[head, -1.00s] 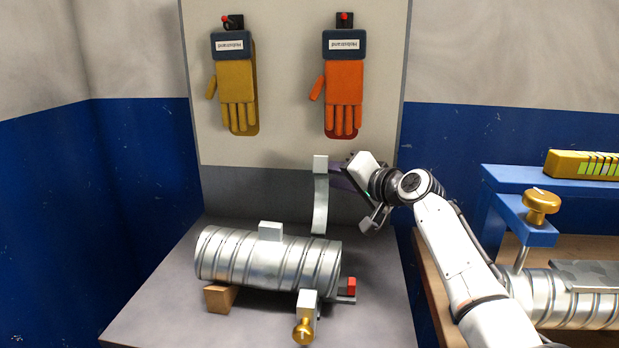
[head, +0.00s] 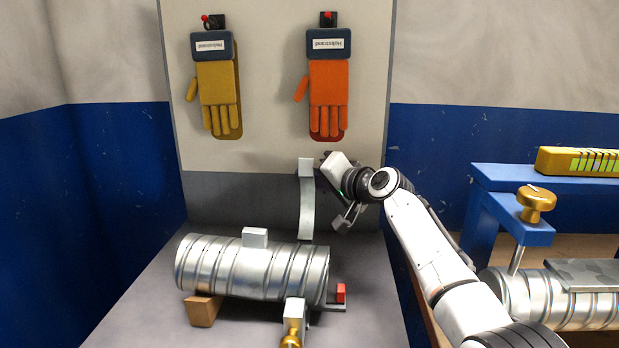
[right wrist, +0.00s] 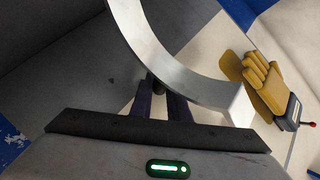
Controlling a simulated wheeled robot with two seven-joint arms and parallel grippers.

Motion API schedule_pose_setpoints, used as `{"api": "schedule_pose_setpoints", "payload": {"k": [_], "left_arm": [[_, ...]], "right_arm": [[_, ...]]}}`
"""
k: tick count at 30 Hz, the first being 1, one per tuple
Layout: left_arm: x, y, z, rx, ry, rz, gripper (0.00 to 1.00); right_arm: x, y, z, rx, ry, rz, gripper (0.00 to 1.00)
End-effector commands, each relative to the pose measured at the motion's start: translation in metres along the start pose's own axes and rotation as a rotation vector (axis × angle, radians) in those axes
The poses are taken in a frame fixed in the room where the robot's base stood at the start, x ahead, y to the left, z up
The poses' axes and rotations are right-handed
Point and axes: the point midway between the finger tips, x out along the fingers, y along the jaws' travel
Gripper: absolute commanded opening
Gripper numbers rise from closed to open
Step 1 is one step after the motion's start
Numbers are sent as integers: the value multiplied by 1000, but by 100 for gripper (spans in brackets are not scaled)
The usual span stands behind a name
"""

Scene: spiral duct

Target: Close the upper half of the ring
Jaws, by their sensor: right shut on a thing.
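The upper half of the ring is a silver curved band (head: 307,210) with a pale block (head: 305,167) at its top end. It stands up behind the right end of the ribbed duct (head: 250,268). My right gripper (right wrist: 158,88) is shut on the band, which crosses its purple fingers in the right wrist view (right wrist: 185,70). In the head view those fingers are mostly hidden. At the duct's right end, a pale block (head: 294,308) with a gold knob (head: 290,341) sits in front and a red block (head: 341,292) at the right. My left gripper is not in view.
The duct rests on a wooden block (head: 203,311) on a grey table. A yellow glove (head: 217,95) and an orange glove (head: 327,95) hang on the back panel. A blue clamp frame (head: 520,232) with another duct (head: 515,298) stands at the right.

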Motion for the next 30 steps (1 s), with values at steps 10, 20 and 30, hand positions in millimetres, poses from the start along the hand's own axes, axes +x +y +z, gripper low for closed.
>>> {"api": "schedule_pose_setpoints", "payload": {"k": [10, 20, 30], "left_arm": [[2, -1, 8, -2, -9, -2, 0], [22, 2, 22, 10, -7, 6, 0], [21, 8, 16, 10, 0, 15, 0]], "right_arm": [[-12, -12, 2, -73, 65, -64, 0], [-37, -35, 6, -216, 191, -184, 0], [-42, -43, 4, -236, 210, -202, 0]]}}
